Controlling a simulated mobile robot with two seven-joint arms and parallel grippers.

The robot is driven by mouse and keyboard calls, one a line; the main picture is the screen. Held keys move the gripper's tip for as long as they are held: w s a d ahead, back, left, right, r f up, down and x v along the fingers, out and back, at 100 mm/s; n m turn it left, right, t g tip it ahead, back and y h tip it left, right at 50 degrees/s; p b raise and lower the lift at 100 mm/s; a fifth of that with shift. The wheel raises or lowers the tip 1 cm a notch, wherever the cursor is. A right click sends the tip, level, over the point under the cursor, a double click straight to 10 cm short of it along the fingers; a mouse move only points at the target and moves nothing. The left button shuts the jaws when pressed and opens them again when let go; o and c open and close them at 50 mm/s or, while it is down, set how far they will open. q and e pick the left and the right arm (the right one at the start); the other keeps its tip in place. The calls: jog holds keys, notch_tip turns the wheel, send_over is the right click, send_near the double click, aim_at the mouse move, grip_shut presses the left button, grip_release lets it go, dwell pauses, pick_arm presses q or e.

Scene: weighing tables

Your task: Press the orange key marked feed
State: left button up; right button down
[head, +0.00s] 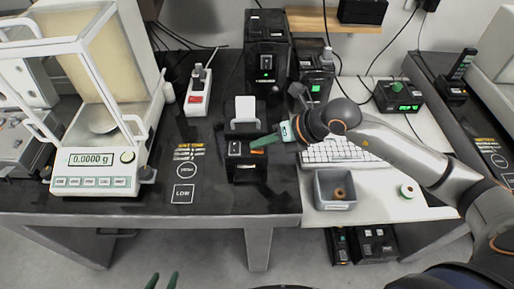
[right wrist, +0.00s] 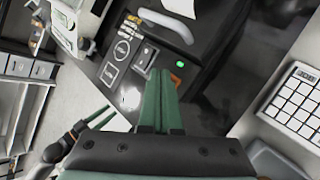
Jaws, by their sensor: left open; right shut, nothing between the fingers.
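The small black label printer (head: 245,172) stands near the front edge of the dark table, with white paper rising behind it. Its orange key (head: 258,151) shows just below my right fingertips. In the right wrist view the orange key (right wrist: 176,80) lies just right of the fingertips, below a green light (right wrist: 180,64). The key's marking is too small to read. My right gripper (head: 254,144) is shut and empty, its green fingers over the printer; it also shows in the right wrist view (right wrist: 160,73). I cannot tell whether they touch it. My left gripper (head: 163,281) is open and empty, low in front of the table.
A balance (head: 95,183) reading 0.0000 g stands left. A red and white power strip (head: 198,92) and a tall black device (head: 266,50) stand behind. A keyboard (head: 342,151) and a grey bin (head: 334,204) lie right, under my right arm.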

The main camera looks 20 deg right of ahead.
aim_at(261, 152)
jog(key=shift+f+b, duration=0.3)
jog(key=shift+f, duration=0.1)
dwell(0.5)
jog(key=shift+r+p, duration=0.6)
jog(key=shift+r, duration=0.25)
jog(key=shift+r+p, duration=1.9)
jog(key=shift+r, duration=0.65)
jog(key=shift+f, duration=0.1)
